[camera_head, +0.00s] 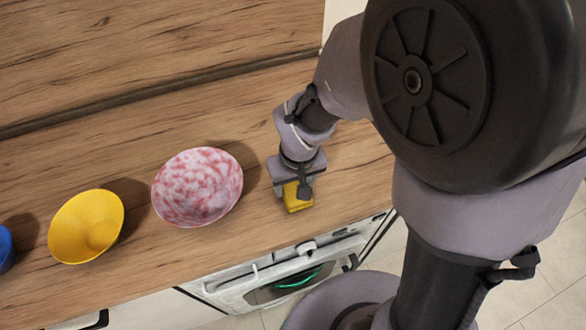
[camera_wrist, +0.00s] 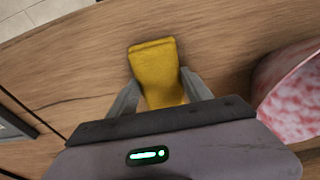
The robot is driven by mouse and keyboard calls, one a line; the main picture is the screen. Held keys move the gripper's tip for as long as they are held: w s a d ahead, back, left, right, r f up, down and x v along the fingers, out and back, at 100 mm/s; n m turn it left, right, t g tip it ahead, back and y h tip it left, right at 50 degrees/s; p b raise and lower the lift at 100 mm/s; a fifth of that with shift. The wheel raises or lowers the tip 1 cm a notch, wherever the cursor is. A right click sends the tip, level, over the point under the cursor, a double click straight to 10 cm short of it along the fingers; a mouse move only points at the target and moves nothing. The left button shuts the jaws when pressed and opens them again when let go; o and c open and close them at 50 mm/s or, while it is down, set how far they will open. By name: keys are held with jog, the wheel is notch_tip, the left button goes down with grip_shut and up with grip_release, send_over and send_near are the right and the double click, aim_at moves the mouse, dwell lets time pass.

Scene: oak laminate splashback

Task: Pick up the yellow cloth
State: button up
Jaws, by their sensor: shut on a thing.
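The yellow cloth (camera_head: 297,203) is a small folded block on the wooden counter, near its front edge, in the head view. In the wrist view the cloth (camera_wrist: 156,70) lies between the two grey fingers, its far end reaching past the fingertips. My gripper (camera_head: 292,194) points down at the cloth and is shut on it; it also shows in the wrist view (camera_wrist: 158,88). The part of the cloth under the gripper body is hidden. I cannot tell whether the cloth touches the counter.
A pink and white mottled bowl (camera_head: 197,187) stands just left of my gripper. A yellow bowl (camera_head: 86,227) and a partly seen blue bowl (camera_head: 4,248) are farther left. An oven (camera_head: 290,277) is below the counter's front edge. Bare counter (camera_head: 350,160) lies to the right.

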aim_at(294, 186)
notch_tip(294, 186, up, 4)
jog(key=shift+p, duration=1.1)
jog(key=s+a, duration=0.1)
jog(key=s, duration=0.2)
jog(key=s+a, duration=0.1)
jog(key=s, duration=0.1)
jog(key=s+a, duration=0.1)
jog(key=s, duration=0.2)
jog(key=shift+s+r, duration=0.15)
jog(key=shift+s, duration=0.15)
jog(key=s+a+b, duration=0.2)
jog(key=s+b, duration=0.2)
jog(key=s, duration=0.2)
jog(key=shift+s+r+b, duration=0.25)
jog(key=shift+s+b, duration=0.05)
jog(key=shift+b, duration=0.1)
